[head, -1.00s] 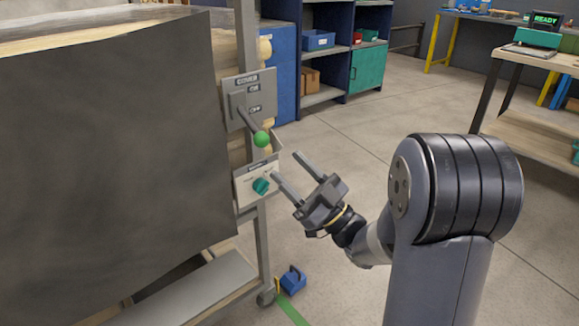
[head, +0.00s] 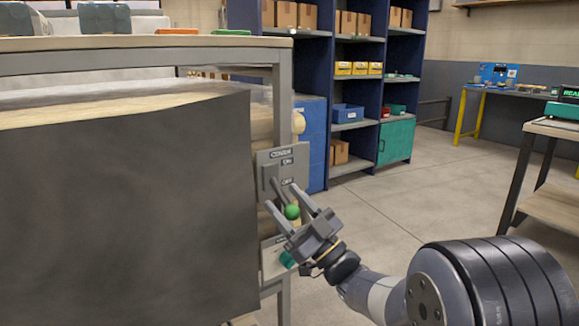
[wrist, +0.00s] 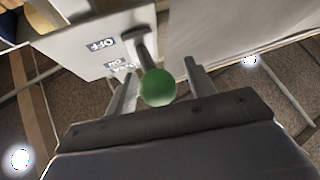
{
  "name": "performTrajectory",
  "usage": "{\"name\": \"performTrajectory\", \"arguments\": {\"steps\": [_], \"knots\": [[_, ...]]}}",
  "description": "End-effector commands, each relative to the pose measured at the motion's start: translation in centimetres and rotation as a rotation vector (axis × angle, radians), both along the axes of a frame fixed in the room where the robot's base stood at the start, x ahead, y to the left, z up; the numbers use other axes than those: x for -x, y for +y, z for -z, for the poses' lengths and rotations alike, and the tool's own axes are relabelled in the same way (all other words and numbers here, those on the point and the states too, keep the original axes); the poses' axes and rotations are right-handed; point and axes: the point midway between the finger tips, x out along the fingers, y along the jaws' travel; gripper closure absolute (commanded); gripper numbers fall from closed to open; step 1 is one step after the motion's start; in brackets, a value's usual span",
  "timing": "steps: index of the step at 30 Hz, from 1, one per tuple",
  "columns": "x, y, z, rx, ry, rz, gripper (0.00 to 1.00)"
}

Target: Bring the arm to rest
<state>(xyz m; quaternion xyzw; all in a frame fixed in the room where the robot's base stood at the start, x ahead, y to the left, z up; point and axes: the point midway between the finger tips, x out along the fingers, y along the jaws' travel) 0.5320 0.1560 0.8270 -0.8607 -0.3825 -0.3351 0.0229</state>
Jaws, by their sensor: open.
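The gray switch plate marked COVER, ON and OFF (head: 270,157) is on the frame's post in the head view. Its lever slants down to a green ball knob (head: 292,212). My gripper (head: 285,197) is open, with its fingers on either side of the knob in the picture. In the wrist view the knob (wrist: 158,88) shows between the two fingers (wrist: 160,84), with gaps on both sides. The lever shaft runs up from it to the plate (wrist: 75,45). A teal dial (head: 287,259) below is partly hidden by my gripper.
A large dark sheet (head: 125,210) covers the near side of the frame at left. Blue shelving (head: 399,85) with boxes stands behind. A wooden-topped table (head: 556,128) is at right. The floor (head: 440,190) between is clear.

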Motion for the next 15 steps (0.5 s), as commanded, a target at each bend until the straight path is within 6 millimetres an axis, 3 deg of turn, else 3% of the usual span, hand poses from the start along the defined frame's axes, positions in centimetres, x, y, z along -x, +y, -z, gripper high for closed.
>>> {"name": "performTrajectory", "arguments": {"steps": [15], "knots": [[0.3, -0.56, 0.47, 0.0, 0.002, 0.002, 0.48]]}}
